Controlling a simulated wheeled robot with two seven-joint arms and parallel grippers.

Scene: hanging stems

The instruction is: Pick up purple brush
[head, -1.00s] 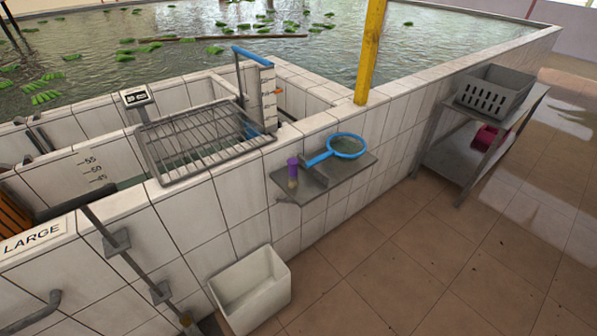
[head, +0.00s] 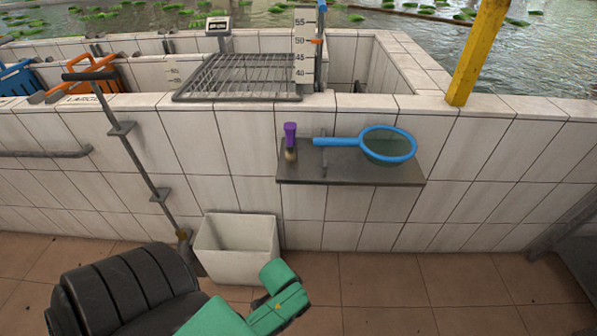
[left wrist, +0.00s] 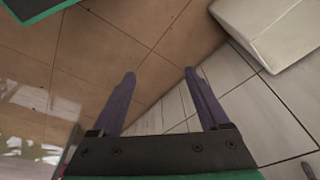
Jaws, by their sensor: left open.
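The purple brush (head: 290,140) stands upright with its purple part on top and a pale lower end. It is at the left end of a grey wall shelf (head: 350,180), beside the blue-rimmed net. My left gripper (left wrist: 158,78) is open in the left wrist view, with floor and white tiles visible between and beyond its two fingers and nothing between them. In the head view only part of my left arm shows, low and in front of the wall, well short of the shelf. My right gripper is not in view.
A blue hand net (head: 388,160) lies on the shelf right of the brush. A white bin (head: 237,268) stands on the floor below, also in the left wrist view (left wrist: 270,25). A long-handled tool (head: 138,160) hangs left. A yellow post (head: 477,55) rises at right.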

